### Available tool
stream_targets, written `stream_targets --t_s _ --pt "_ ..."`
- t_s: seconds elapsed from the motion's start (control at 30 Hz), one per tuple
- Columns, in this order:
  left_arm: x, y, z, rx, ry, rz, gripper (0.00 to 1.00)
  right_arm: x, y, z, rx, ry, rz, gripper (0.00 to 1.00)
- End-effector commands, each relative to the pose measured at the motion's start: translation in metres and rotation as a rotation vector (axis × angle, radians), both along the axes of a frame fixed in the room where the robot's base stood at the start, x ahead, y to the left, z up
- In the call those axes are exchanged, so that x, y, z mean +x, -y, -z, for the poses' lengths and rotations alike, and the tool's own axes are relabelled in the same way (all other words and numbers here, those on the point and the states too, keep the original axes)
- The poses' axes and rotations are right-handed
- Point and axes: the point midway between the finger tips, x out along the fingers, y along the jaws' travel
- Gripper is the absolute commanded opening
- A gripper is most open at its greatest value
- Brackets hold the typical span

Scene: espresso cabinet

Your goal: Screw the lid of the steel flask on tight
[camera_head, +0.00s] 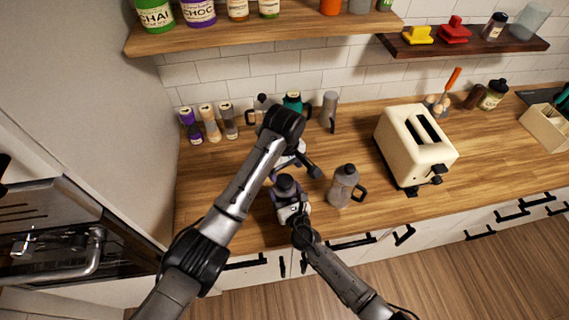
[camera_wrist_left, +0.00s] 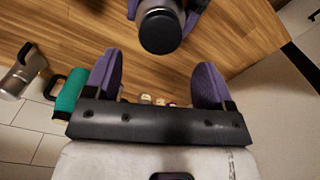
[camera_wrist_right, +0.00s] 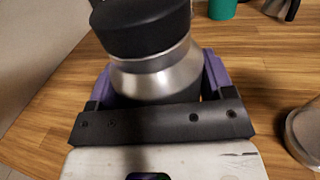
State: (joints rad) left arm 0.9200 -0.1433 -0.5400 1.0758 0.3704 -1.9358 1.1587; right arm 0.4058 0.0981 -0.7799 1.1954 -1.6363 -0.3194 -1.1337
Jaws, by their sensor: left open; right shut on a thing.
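The steel flask (camera_wrist_right: 155,80) has a silver body and a black lid (camera_wrist_right: 145,28). The lid sits on the neck; I cannot tell how tight it is. My right gripper (camera_wrist_right: 160,88) is shut around the flask body and holds it roughly upright. In the head view the flask (camera_head: 287,187) is near the counter's front edge, in my right gripper (camera_head: 292,212). My left gripper (camera_wrist_left: 158,62) is open and empty. Its fingers point toward the lid (camera_wrist_left: 161,30), which lies just past the fingertips. In the head view my left arm partly hides this gripper (camera_head: 295,165).
A grey handled flask (camera_head: 343,187) stands close on the right, with a cream toaster (camera_head: 412,146) beyond. A teal flask (camera_head: 292,101), a steel jug (camera_head: 328,110) and spice jars (camera_head: 209,122) stand along the wall. A shelf (camera_head: 280,33) overhangs the back.

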Motion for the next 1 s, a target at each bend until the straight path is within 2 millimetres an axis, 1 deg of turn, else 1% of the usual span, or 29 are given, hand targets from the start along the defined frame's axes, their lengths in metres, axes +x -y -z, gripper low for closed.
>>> stream_targets --t_s 0.1,0.3,0.5,0.7,1.0 --pt "-0.001 0.0 0.017 0.001 -0.003 0.0 0.77 0.0 0.0 0.001 -0.001 -0.002 0.0 0.09" --pt "-0.001 -0.001 0.044 0.002 -0.002 0.0 0.77 0.0 0.0 0.001 -0.001 -0.002 0.0 0.09" --pt "-0.001 0.0 0.063 0.002 -0.002 0.0 0.77 0.0 0.0 0.001 -0.001 -0.002 0.0 0.09" --pt "-0.001 0.0 0.07 0.0 -0.001 0.0 0.77 0.0 0.0 0.001 -0.001 -0.002 0.0 0.09" --pt "-0.001 0.0 0.07 0.001 -0.001 0.001 0.76 0.0 0.0 0.001 -0.001 -0.002 0.0 0.09"
